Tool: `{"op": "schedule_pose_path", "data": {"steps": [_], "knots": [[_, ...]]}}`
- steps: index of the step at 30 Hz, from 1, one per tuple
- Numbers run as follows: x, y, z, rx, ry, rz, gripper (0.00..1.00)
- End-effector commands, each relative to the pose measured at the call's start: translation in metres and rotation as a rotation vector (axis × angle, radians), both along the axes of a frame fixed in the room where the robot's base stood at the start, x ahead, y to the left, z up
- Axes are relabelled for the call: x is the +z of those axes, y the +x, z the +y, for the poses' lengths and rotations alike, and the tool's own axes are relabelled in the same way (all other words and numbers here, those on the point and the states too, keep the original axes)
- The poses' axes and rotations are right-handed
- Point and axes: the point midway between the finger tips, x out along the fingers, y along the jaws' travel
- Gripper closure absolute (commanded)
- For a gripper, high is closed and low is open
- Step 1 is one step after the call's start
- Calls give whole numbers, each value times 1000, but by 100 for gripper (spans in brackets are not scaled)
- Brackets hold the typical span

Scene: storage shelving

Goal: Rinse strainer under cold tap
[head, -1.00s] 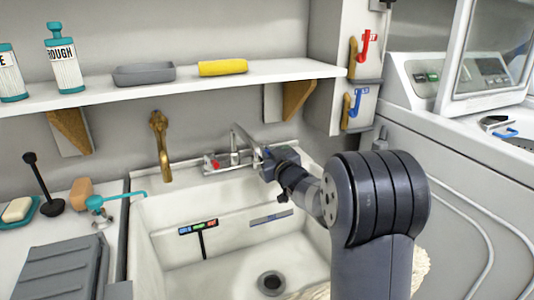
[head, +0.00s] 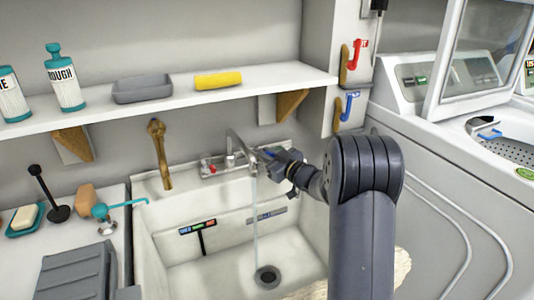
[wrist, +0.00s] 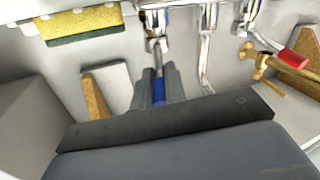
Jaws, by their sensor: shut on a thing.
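My gripper (head: 278,160) is at the right side of the chrome tap (head: 235,150). In the wrist view its fingers (wrist: 158,88) are shut on the blue tap handle (wrist: 159,92). A thin stream of water (head: 255,215) falls from the spout into the white sink (head: 195,270), close to the drain (head: 267,277). A small metal piece (head: 107,228) sits on the left counter beneath a teal-handled tool (head: 120,206); I cannot tell whether either is the strainer. The red tap handle (head: 208,165) is left of the spout and also shows in the wrist view (wrist: 292,59).
A shelf (head: 220,94) above the sink holds a grey tray (head: 142,91), a yellow sponge (head: 218,80) and bottles. A white machine (head: 440,180) stands to the right. The sink basin is mostly clear.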

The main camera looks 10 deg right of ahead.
Motion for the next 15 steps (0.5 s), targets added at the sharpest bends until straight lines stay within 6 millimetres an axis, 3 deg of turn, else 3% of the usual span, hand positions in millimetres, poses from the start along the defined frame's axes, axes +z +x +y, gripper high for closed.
{"op": "schedule_pose_path", "data": {"steps": [2, 3, 10, 15], "knots": [[2, 1, 0, -1, 0, -5, 100], [2, 1, 0, -1, 0, -5, 86], [1, 0, 0, -2, 0, -3, 67], [0, 0, 0, -1, 0, -2, 66]]}}
